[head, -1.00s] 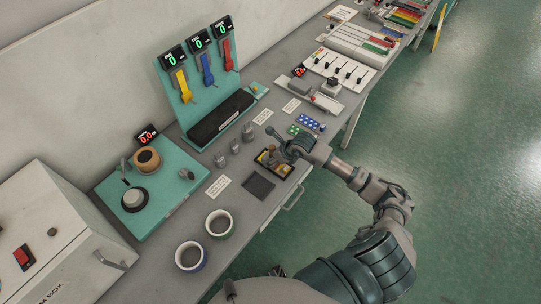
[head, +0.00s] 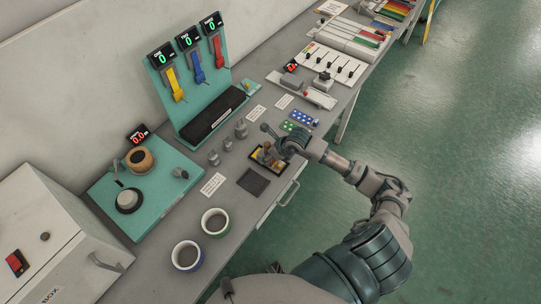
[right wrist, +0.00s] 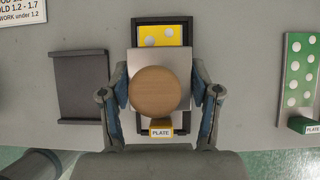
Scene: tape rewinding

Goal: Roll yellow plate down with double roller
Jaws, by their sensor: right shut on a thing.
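The yellow plate (right wrist: 160,36) lies in a dark tray; its dotted far end and a yellow tab labelled PLATE (right wrist: 160,130) at the near end show in the right wrist view. A roller tool with a round wooden knob (right wrist: 160,89) and a grey body (right wrist: 160,58) stands over the plate and hides its middle. My right gripper (right wrist: 161,98) is shut on this tool, one finger on each side of the knob. In the head view, the right gripper (head: 273,150) is over the tray at the table's front edge. The rollers themselves are hidden. My left gripper is not in view.
An empty dark tray (right wrist: 82,85) lies left of the plate, and a green dotted plate (right wrist: 302,75) lies to the right. A blue dotted plate (head: 305,118), several grey weights (head: 227,144) and two cups (head: 187,256) stand near. The teal hanging-scale stand (head: 190,85) is behind.

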